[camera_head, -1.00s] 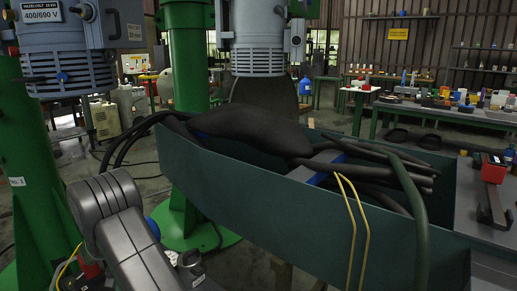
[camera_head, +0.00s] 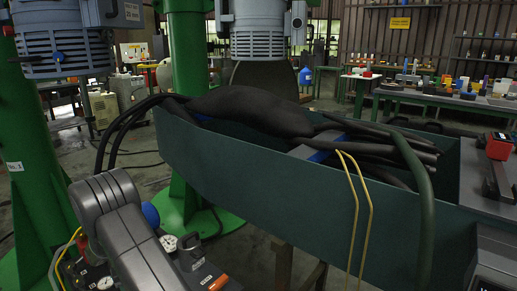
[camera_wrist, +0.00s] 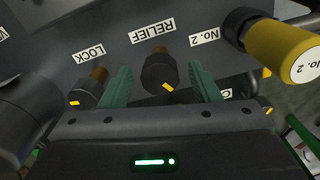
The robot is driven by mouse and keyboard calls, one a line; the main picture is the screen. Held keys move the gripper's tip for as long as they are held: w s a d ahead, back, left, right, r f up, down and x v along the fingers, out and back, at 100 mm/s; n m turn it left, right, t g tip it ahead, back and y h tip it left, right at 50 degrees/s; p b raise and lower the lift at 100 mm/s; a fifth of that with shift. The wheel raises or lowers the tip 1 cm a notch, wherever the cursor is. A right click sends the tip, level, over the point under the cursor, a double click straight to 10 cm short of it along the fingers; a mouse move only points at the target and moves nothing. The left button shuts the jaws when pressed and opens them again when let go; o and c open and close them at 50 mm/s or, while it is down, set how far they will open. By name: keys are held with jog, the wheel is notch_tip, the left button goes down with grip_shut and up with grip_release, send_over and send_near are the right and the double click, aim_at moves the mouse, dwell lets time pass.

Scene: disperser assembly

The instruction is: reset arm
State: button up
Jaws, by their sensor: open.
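My gripper (camera_wrist: 158,78) shows in the wrist view with two green fingers spread apart, holding nothing. A dark knob (camera_wrist: 159,74) under the RELIEF label lies between the fingertips in the picture; I cannot tell whether they touch it. Another dark knob (camera_wrist: 90,92) under the LOCK label is just left of the left finger. A yellow handle (camera_wrist: 276,48) marked No. 2 is at the upper right. In the head view my grey arm (camera_head: 128,240) reaches down at the lower left, and my gripper is out of sight there.
A panel with gauges (camera_head: 170,243) lies beside my arm. A green trough (camera_head: 260,200) with thick black hoses (camera_head: 250,110) spans the middle. Green columns (camera_head: 185,70) carry grey motors (camera_head: 257,30). A cluttered bench (camera_head: 445,100) stands at the back right.

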jog(key=n+b, duration=0.2)
jog(key=n, duration=0.3)
jog(key=shift+f+n, duration=0.1)
jog(key=shift+n, duration=0.2)
jog(key=n+b, duration=0.3)
jog(key=n, duration=0.1)
jog(key=shift+n, duration=0.3)
jog(key=shift+r+p, duration=0.35)
jog(key=shift+r, duration=0.35)
